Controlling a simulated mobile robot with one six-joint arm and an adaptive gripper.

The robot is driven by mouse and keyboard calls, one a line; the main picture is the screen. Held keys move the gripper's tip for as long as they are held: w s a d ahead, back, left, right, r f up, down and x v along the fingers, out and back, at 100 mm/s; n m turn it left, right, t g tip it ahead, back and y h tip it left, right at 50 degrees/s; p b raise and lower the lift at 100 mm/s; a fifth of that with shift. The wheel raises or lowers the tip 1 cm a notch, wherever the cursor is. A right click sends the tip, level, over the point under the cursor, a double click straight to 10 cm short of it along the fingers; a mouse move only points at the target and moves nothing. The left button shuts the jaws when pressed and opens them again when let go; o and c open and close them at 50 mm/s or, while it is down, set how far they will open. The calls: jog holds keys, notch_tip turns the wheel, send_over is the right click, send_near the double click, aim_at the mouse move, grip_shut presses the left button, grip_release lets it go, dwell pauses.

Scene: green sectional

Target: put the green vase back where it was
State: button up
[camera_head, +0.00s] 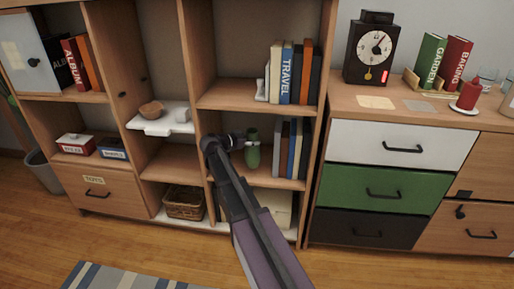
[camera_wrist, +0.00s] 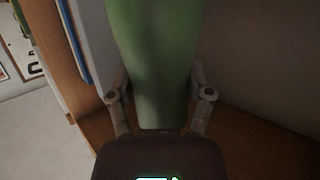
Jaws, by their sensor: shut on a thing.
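The green vase (camera_head: 252,152) is upright in the middle shelf compartment of the wooden shelf unit, left of a row of books. My gripper (camera_head: 238,142) reaches into this compartment and is shut on the vase. In the wrist view the vase (camera_wrist: 154,65) fills the middle, between the two fingers of my gripper (camera_wrist: 158,105). The shelf board (camera_head: 262,180) lies under the vase. I cannot tell whether the vase's base touches it, as my arm and gripper hide part of the area.
Books (camera_head: 292,148) stand close on the right in the same compartment. The upper shelf holds a blue travel book (camera_head: 286,74) among others. A white tray (camera_head: 158,127) with a bowl (camera_head: 151,110) sits left. A woven basket (camera_head: 184,202) stands low. A dresser (camera_head: 390,188) adjoins on the right.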

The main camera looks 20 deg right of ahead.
jog(key=shift+r+x, duration=0.2)
jog(key=shift+x, duration=0.65)
jog(key=shift+r+x, duration=0.15)
jog(key=shift+x, duration=0.7)
jog(key=shift+d, duration=0.1)
jog(key=shift+f, duration=0.15)
jog(key=shift+f+b, duration=1.65)
jog(key=shift+b, duration=0.25)
jog(key=o, duration=1.3)
jog(key=shift+r, duration=0.1)
